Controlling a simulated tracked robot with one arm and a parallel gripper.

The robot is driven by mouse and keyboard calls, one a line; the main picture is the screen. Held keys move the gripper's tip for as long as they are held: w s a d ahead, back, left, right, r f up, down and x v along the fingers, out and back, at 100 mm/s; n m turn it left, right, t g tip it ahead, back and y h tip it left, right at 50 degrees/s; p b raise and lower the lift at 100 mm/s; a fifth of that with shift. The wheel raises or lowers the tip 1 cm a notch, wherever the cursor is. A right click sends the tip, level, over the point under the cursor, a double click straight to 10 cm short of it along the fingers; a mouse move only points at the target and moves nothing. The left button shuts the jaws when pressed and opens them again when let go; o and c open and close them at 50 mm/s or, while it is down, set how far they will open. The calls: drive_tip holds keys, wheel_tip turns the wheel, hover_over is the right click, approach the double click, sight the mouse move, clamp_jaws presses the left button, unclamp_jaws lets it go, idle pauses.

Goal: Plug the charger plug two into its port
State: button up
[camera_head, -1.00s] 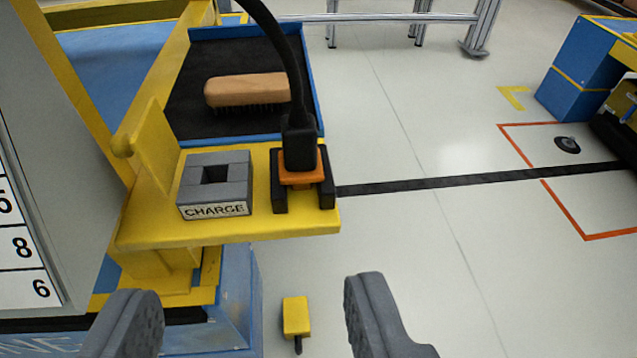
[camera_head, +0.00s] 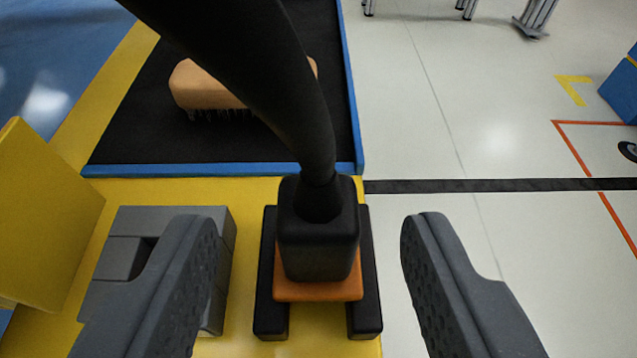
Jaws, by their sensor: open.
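The charger plug (camera_head: 318,240) is a black block with an orange base and a thick black cable rising from its top. It stands upright in a black holder (camera_head: 271,310) on the yellow shelf. The grey charge port block (camera_head: 125,222) with a square hole is to its left; my left finger hides part of the block and hole, and its label is not visible now. My gripper (camera_head: 312,235) is open, with one finger on each side of the plug and visible gaps between fingers and plug. The fingers look nearer to the camera than the plug.
A black tray (camera_head: 130,140) with blue edges lies behind the shelf and holds a tan brush (camera_head: 205,88). A yellow upright plate (camera_head: 45,215) stands at the left. The thick cable (camera_head: 255,75) crosses over the tray. Open floor (camera_head: 480,220) lies to the right.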

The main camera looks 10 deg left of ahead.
sight(316, 184)
drive_tip(key=shift+b+x, duration=0.9)
drive_tip(key=shift+x, duration=1.95)
drive_tip(key=shift+d, duration=0.1)
clamp_jaws()
